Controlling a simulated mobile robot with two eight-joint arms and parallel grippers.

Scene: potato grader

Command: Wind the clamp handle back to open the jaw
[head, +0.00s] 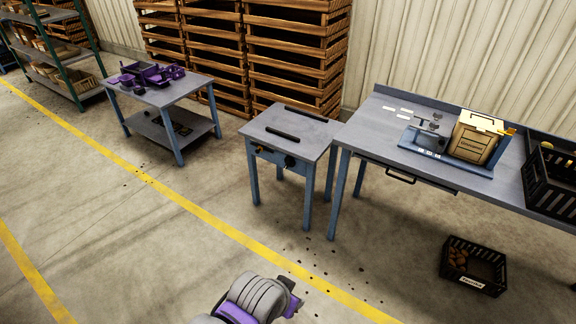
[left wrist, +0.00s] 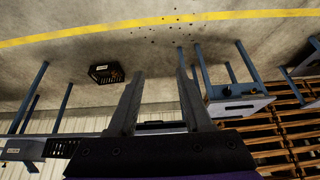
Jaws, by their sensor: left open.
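The clamp bench (head: 262,137) is a small grey-topped table with blue legs, mid-view in the head view. Two dark bars lie across its top: a front bar (head: 283,135) and a back bar (head: 306,115), with a gap between them. A dark round handle (head: 290,161) is on its front face. In the left wrist view the bench (left wrist: 238,106) appears upside down, right of the fingers. My left gripper (left wrist: 160,75) is open and empty, well apart from the bench. My right gripper is not in view.
A long grey bench (head: 375,133) with a wooden box (head: 476,139) stands to the right. A black crate (head: 474,266) sits on the floor beneath it. A table with purple parts (head: 153,74) stands at the left. Floor before the clamp bench is open.

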